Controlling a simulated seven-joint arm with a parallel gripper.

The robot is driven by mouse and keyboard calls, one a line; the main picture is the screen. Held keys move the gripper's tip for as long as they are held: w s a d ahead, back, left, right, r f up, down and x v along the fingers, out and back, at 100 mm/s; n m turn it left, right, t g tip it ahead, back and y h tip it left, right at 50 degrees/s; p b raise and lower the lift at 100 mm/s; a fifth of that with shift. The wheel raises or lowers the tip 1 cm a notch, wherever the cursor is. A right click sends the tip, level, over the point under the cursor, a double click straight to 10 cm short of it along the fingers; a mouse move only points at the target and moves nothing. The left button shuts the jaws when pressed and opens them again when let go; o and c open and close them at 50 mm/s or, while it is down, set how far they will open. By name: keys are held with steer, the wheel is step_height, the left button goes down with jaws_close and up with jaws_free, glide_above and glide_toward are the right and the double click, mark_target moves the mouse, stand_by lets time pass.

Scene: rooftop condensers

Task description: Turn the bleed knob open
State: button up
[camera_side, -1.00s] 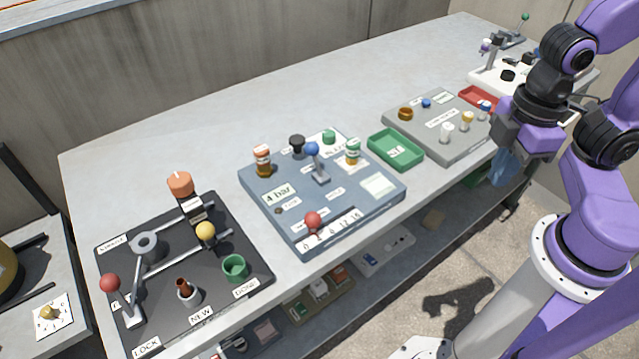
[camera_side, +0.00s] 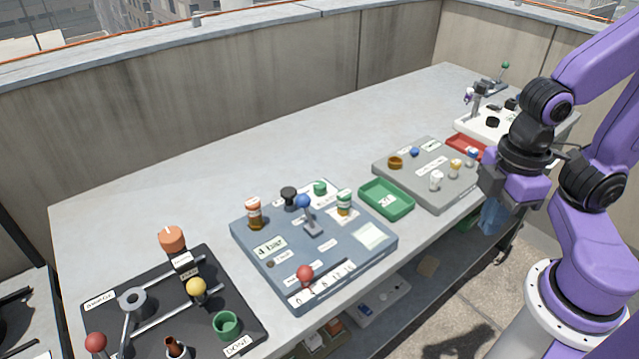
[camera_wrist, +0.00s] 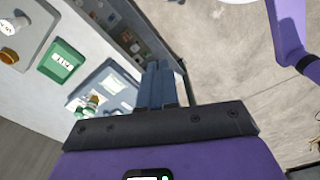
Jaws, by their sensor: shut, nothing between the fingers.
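I cannot read which control is labelled as the bleed knob. On the blue-grey panel (camera_side: 285,278) in the middle of the bench, a black knob (camera_side: 289,195) stands upright at the back, beside a green knob (camera_side: 320,187). A blue-ball lever (camera_side: 303,203) rises at the panel's centre and a red-ball lever (camera_side: 305,274) sits at its front. My gripper (camera_side: 492,218) hangs at the bench's front edge on the right, well apart from that panel. In the wrist view its blue fingers (camera_wrist: 158,85) are together with nothing between them.
A green tray (camera_side: 386,212) and a grey panel (camera_side: 400,178) with small bottles lie between my gripper and the middle panel. A black panel (camera_side: 215,322) with levers and an orange knob (camera_side: 172,240) is at the left. The back of the bench is clear.

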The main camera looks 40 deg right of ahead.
steer(key=o, duration=0.5)
steer(key=shift+w+a, duration=0.1)
steer(key=o, duration=0.5)
steer(key=shift+w+a+r, duration=0.15)
steer(key=shift+w+a, duration=0.1)
steer(key=shift+w, duration=0.1)
steer(key=shift+c, duration=0.2)
steer(key=shift+o, duration=0.2)
steer(key=w+a+r, duration=0.1)
steer(key=w+a, duration=0.2)
steer(key=w, duration=0.3)
steer(key=shift+w+a+r+n, duration=0.3)
steer(key=shift+a+r, duration=0.05)
steer(key=shift+a, duration=0.05)
steer(key=n, duration=0.3)
glide_above(320, 184)
step_height(320, 184, down, 17)
steer(key=shift+f, duration=0.15)
steer(key=c, duration=1)
